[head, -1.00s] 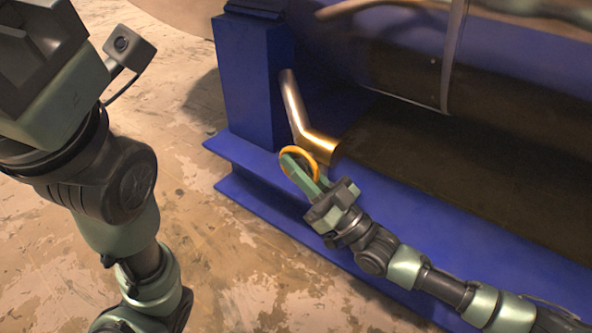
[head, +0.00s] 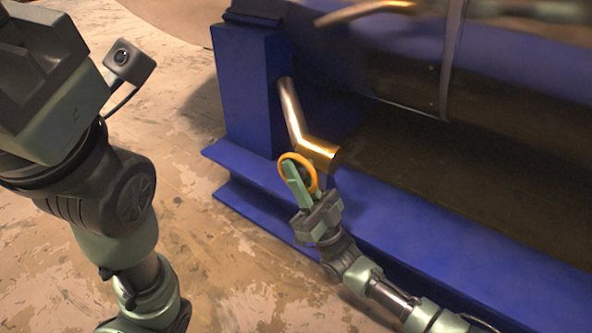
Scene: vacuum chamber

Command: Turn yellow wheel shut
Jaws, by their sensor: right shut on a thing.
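The yellow wheel (head: 283,158) is a small ring at the lower end of a bent metal pipe (head: 292,112), in front of the blue frame. My right gripper (head: 297,180) reaches it from below and is shut on its rim; the fingers cover part of the ring. My left arm (head: 115,190) fills the left side of the view. The fingertips of my left gripper are out of the picture.
The blue frame (head: 255,90) has an upright post and a long low beam (head: 400,215) beside my right arm. A dark recess (head: 450,170) lies behind the beam. Bare worn floor (head: 230,270) is open between my arms.

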